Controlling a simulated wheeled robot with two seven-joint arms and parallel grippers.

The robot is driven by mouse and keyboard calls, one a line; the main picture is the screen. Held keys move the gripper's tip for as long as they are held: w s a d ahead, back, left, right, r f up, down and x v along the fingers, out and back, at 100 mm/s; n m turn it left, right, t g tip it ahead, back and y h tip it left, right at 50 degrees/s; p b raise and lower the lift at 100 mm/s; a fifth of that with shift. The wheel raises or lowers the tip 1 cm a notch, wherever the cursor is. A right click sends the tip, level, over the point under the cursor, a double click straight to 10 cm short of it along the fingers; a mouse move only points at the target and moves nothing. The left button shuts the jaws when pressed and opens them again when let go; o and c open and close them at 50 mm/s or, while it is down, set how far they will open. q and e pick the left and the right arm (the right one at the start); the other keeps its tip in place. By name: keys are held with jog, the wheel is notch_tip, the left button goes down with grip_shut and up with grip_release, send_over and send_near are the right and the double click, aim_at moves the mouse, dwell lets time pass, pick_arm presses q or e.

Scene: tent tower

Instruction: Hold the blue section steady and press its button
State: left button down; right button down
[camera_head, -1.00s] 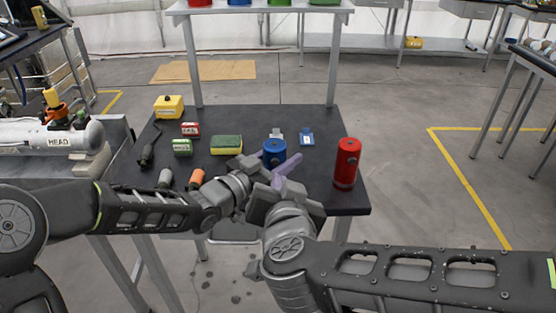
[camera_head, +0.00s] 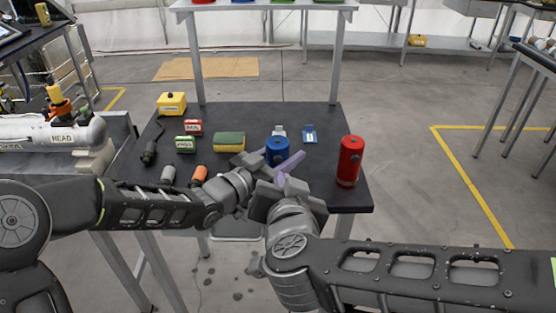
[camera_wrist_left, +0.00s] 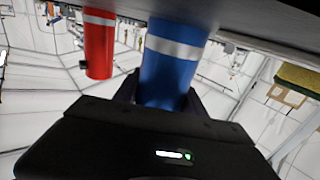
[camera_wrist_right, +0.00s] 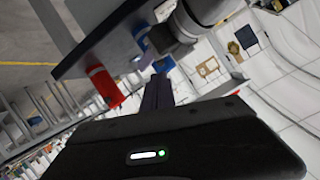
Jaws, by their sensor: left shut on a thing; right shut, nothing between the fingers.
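The blue section (camera_head: 277,148) is a short upright cylinder on the dark table. My left gripper (camera_head: 275,159) is shut around it, with a finger on either side; the left wrist view shows the blue body with a silver band (camera_wrist_left: 172,60) between the fingers. My right gripper (camera_head: 281,179) is shut and empty, its purple fingertips just in front of the blue section. In the right wrist view the closed fingers (camera_wrist_right: 157,92) point toward the section; I cannot tell whether they touch it. The button is not clearly visible in any view.
A taller red cylinder (camera_head: 349,160) stands right of the blue section. A green-yellow sponge (camera_head: 229,141), a blue card (camera_head: 309,136), small boxes, a yellow box (camera_head: 171,103) and hand tools are also on the table (camera_head: 290,112).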

dwell(0.7)
jog(key=w+a+r+n+g+y, duration=0.3)
jog(key=w+a+r+n+y, duration=0.2)
jog(key=a+r+n+y, duration=0.65)
jog(key=d+f+n+g+h, duration=0.2)
jog(key=d+n, duration=0.3)
jog(key=d, duration=0.3)
jog(key=d+f+n+g+h, duration=0.3)
jog(key=d+n+g+h, duration=0.1)
jog(key=d, duration=0.4)
jog(key=shift+s+d+f+n+h, duration=0.15)
jog(key=shift+d+n+h, duration=0.2)
jog(key=shift+n+h, duration=0.35)
